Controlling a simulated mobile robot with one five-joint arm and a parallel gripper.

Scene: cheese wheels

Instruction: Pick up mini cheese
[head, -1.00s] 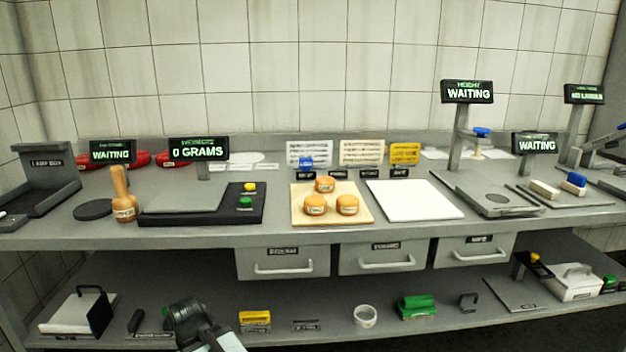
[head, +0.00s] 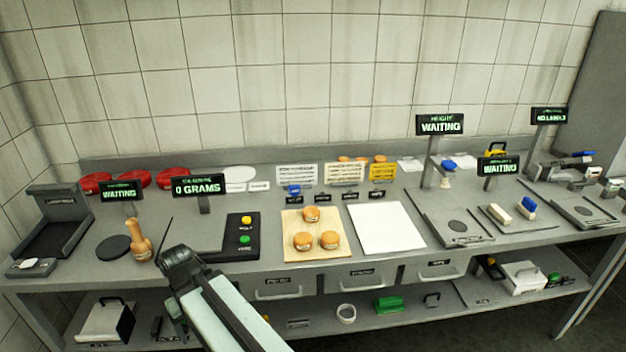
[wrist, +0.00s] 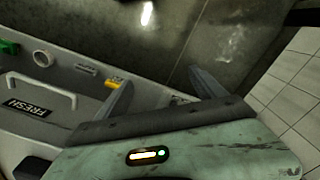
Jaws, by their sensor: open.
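Three small orange mini cheeses stand on a light wooden board (head: 290,254) at the middle of the counter. One cheese (head: 311,214) is at the back, one (head: 302,241) at front left and one (head: 329,240) at front right. My gripper (head: 176,258) is at the counter's front edge, left of the board and apart from the cheeses. In the wrist view my gripper (wrist: 160,92) has its two fingers spread with nothing between them. No cheese shows in the wrist view.
A scale (head: 200,240) reading 0 grams lies left of the board, and a wooden stamp (head: 139,240) stands further left. A white sheet (head: 387,229) lies right of the board. Drawers (head: 285,288) hang below the counter, above a lower shelf.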

